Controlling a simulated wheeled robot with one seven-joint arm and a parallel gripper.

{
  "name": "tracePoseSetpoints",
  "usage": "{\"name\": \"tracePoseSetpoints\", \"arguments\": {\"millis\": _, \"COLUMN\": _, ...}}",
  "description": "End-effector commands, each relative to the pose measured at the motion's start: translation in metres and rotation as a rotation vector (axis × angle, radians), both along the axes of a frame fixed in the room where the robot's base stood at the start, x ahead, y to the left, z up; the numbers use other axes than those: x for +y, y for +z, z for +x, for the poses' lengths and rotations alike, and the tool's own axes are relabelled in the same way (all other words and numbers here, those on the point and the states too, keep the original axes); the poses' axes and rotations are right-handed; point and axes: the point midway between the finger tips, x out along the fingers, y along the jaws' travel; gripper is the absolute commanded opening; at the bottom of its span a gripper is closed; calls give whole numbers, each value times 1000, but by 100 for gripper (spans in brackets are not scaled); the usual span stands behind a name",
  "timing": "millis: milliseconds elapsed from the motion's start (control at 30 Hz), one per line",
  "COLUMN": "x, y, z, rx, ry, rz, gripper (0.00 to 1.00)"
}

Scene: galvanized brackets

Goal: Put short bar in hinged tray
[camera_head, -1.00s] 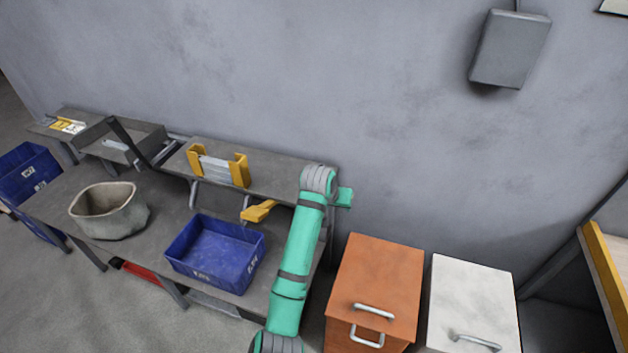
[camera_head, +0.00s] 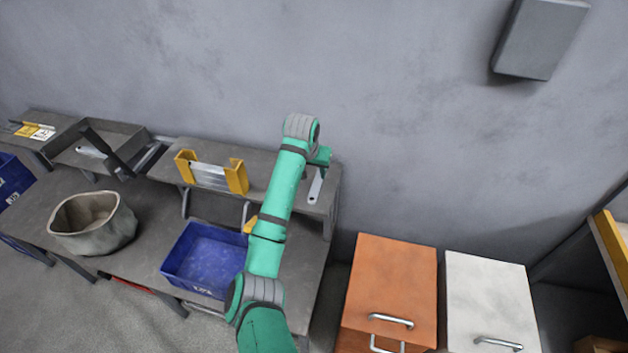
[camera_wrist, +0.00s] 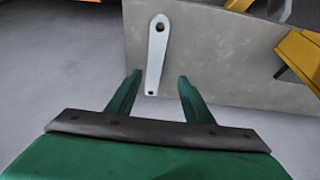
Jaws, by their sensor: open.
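The short bar (camera_head: 316,187) is a flat, light metal strip lying at the right end of the raised grey shelf. In the wrist view the bar (camera_wrist: 157,55) is pale, with a hole at its wider far end and a small one at its near end. My gripper (camera_head: 322,157) is above that shelf end. In the wrist view my gripper (camera_wrist: 159,78) is open and empty, its green fingers either side of the bar's near end in the picture. The hinged tray (camera_head: 122,131) is grey with a dark slanted piece, at the shelf's left; a light strip shows inside.
A yellow holder (camera_head: 237,177) with metal strips stands on the shelf left of the bar. Below are a blue bin (camera_head: 203,258) and a grey round pot (camera_head: 92,223). Orange (camera_head: 391,285) and white (camera_head: 487,300) cabinets stand right. A wall box (camera_head: 540,38) hangs above.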

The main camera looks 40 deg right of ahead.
Motion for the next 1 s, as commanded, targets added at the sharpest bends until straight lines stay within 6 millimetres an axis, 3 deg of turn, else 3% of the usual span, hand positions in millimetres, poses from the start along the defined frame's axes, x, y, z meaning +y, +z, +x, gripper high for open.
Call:
{"name": "tracePoseSetpoints", "arguments": {"millis": 267, "x": -9, "y": -19, "z": 3, "rx": 0, "ry": -4, "rz": 0, "gripper": 47}}
{"name": "tracePoseSetpoints", "arguments": {"millis": 600, "x": -20, "y": -58, "z": 14, "rx": 0, "ry": 2, "rz": 0, "gripper": 47}}
{"name": "tracePoseSetpoints", "arguments": {"millis": 933, "x": -22, "y": -64, "z": 15, "rx": -1, "ry": 2, "rz": -1, "gripper": 47}}
{"name": "tracePoseSetpoints", "arguments": {"millis": 1000, "x": -22, "y": -64, "z": 15, "rx": -1, "ry": 2, "rz": -1, "gripper": 30}}
